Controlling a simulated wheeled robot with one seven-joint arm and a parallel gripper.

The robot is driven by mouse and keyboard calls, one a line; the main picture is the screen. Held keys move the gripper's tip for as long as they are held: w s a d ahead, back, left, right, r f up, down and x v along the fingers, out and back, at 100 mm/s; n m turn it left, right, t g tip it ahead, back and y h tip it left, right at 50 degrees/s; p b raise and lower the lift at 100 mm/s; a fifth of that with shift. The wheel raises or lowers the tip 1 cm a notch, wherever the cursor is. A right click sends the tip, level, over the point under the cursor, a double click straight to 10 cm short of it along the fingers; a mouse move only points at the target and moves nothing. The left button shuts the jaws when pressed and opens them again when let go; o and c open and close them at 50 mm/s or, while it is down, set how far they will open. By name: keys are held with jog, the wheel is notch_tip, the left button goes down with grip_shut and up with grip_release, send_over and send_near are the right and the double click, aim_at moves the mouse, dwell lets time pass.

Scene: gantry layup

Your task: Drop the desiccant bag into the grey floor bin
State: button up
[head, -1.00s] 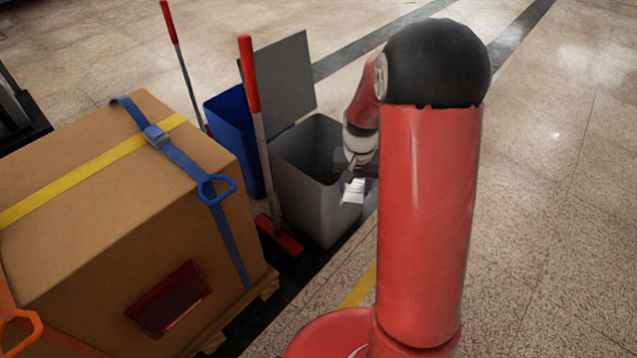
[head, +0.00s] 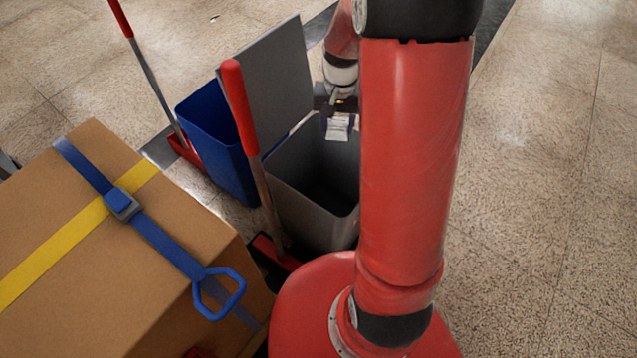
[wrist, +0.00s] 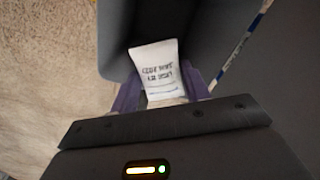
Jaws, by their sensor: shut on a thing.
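The desiccant bag (wrist: 156,72) is a small white packet with dark print. My gripper (wrist: 160,98) is shut on its lower end in the wrist view. In the head view the bag (head: 339,127) hangs below my gripper (head: 338,108), at the far side of the grey floor bin's opening. The grey floor bin (head: 310,222) stands open with its grey lid (head: 270,85) raised. My arm hides the bin's right part. In the wrist view, dark grey bin surfaces lie behind the bag, with bare floor to the left.
A blue bin (head: 215,150) stands left of the grey one. A red-handled tool (head: 243,120) leans in front of them, and another (head: 140,65) stands behind. A strapped cardboard box (head: 90,270) fills the lower left. Floor at right is clear.

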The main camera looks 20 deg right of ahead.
notch_tip(320, 180, down, 6)
jog(key=b, duration=0.4)
jog(key=shift+s, duration=0.1)
jog(key=shift+r, duration=0.1)
jog(key=o, duration=1.1)
jog(key=shift+c, duration=0.2)
jog(key=shift+r, duration=0.1)
notch_tip(320, 180, up, 8)
jog(key=shift+f, duration=0.2)
